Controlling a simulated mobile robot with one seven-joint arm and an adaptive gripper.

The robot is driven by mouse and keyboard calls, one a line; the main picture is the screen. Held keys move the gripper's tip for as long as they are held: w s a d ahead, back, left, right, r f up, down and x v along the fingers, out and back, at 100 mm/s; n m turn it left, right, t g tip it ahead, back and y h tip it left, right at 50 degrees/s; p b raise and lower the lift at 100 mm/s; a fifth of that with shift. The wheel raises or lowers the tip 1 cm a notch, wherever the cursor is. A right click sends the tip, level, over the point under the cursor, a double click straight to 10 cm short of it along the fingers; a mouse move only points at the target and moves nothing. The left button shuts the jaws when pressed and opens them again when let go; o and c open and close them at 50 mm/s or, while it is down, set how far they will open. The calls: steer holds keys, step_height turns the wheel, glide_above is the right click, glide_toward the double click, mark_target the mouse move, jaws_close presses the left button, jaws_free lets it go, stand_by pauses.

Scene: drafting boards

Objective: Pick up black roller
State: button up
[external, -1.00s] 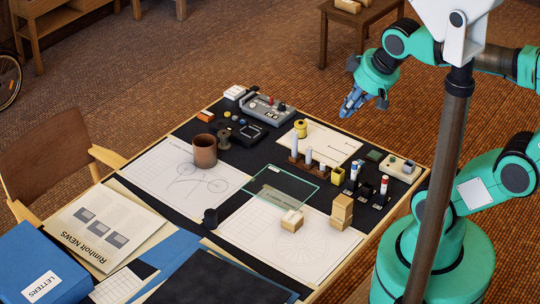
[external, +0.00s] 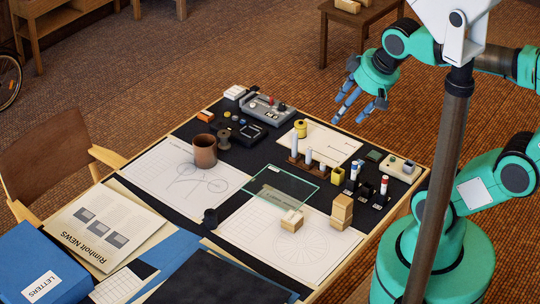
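A dark spool-shaped piece (external: 224,139) stands farther back, beside the brown cup; I cannot tell for certain which one is the roller. My gripper (external: 350,118) is open and empty, its blue fingers spread and pointing down. It hangs in the air by the table's far right side, well apart from both pieces.
The brown cup (external: 205,151), a grey device (external: 268,110), a rack of upright cylinders (external: 308,158) and stacked wooden blocks (external: 341,212) stand on the table. A blue letters box (external: 40,265) is at the front left. The drawing sheets have free room.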

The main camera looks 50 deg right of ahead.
steer(key=shift+w, duration=0.1)
steer(key=g+p, duration=0.4)
steer(key=g, duration=0.2)
glide_above(209, 213)
step_height(209, 213, down, 38)
steer(key=shift+f+n, duration=0.25)
steer(key=shift+n, duration=0.15)
steer(key=shift+f, duration=0.15)
steer(key=shift+d+f+b, duration=0.1)
steer(key=shift+f+b, duration=0.35)
steer(key=shift+f, duration=3.7)
